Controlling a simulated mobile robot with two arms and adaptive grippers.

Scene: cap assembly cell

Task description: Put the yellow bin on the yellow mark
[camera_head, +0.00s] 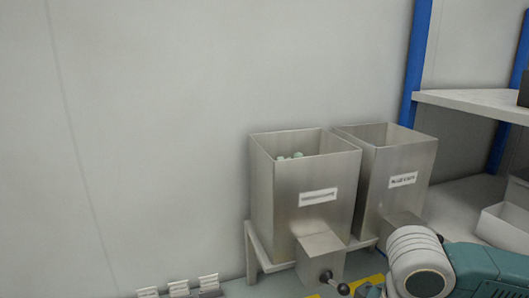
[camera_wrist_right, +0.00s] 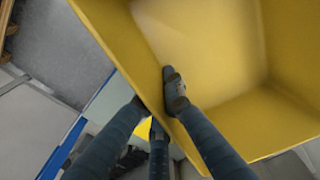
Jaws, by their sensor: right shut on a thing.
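The yellow bin (camera_wrist_right: 210,45) fills much of the right wrist view, tilted in the picture, with its open inside facing the camera. My right gripper (camera_wrist_right: 156,102) is shut on the bin's wall near the rim, with one finger inside and two outside. The part of the bin's inside that shows looks empty. In the head view a yellow strip (camera_head: 370,283) shows at the bottom edge; I cannot tell whether it is the mark or the bin. A small yellow patch (camera_wrist_right: 142,131) also shows behind the fingers in the wrist view. My left gripper is not in view.
Two steel hoppers, the left one (camera_head: 284,190) with greenish pieces inside and the right one (camera_head: 402,165), stand on a metal stand (camera_head: 251,255) against the wall. A shelf (camera_head: 475,101) with blue posts and a white box (camera_head: 507,222) are at right. White holders (camera_head: 179,289) are at bottom left.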

